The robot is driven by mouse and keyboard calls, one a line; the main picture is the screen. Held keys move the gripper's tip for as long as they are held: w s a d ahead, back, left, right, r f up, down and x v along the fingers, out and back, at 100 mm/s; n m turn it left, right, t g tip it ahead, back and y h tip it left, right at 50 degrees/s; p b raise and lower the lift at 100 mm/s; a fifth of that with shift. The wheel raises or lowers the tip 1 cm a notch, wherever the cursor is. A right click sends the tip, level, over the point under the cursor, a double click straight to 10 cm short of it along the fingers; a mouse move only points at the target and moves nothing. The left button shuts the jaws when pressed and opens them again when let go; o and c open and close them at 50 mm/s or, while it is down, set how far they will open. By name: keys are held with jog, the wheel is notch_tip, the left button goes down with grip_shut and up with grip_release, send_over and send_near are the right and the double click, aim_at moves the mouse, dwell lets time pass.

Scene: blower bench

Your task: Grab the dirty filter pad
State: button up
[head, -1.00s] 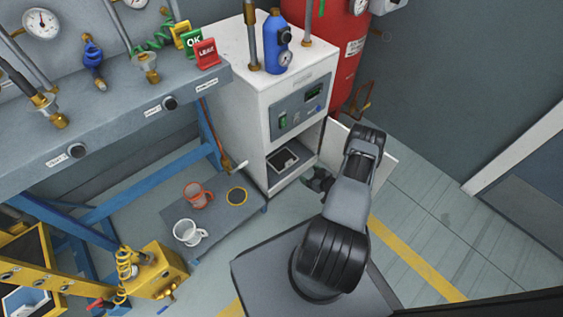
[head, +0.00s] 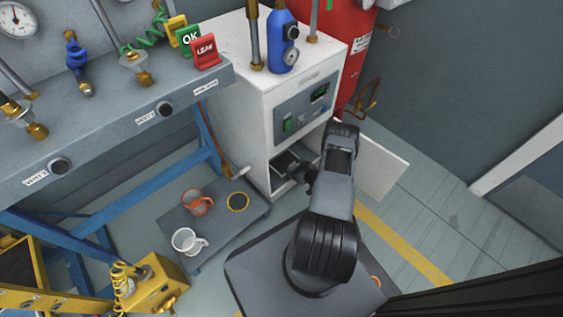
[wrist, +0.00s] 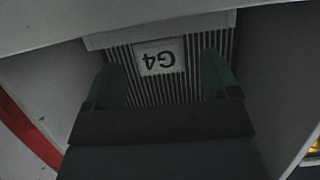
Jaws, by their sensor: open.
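The filter pad (wrist: 180,88) is a grey pleated panel with a white G4 label that reads upside down in the wrist view. It sits inside the open lower compartment of the white cabinet (head: 256,130). My gripper (wrist: 163,75) is open, with one finger toward each side of the pad's pleated face. The wrist view does not show clearly whether the fingers touch it. In the head view my gripper (head: 296,170) reaches into the compartment opening and hides part of the pad.
The open cabinet door (head: 382,168) stands right of my arm. A blue bottle (head: 281,42) stands on the cabinet. Floor is clear at right.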

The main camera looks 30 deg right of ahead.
jog(key=shift+w+a+f, duration=0.15)
jog(key=shift+w+f, duration=0.05)
jog(key=shift+w, duration=0.25)
jog(key=shift+s, duration=0.1)
jog(key=shift+c, duration=1.2)
jog(key=c, duration=0.8)
jog(key=shift+r, duration=0.15)
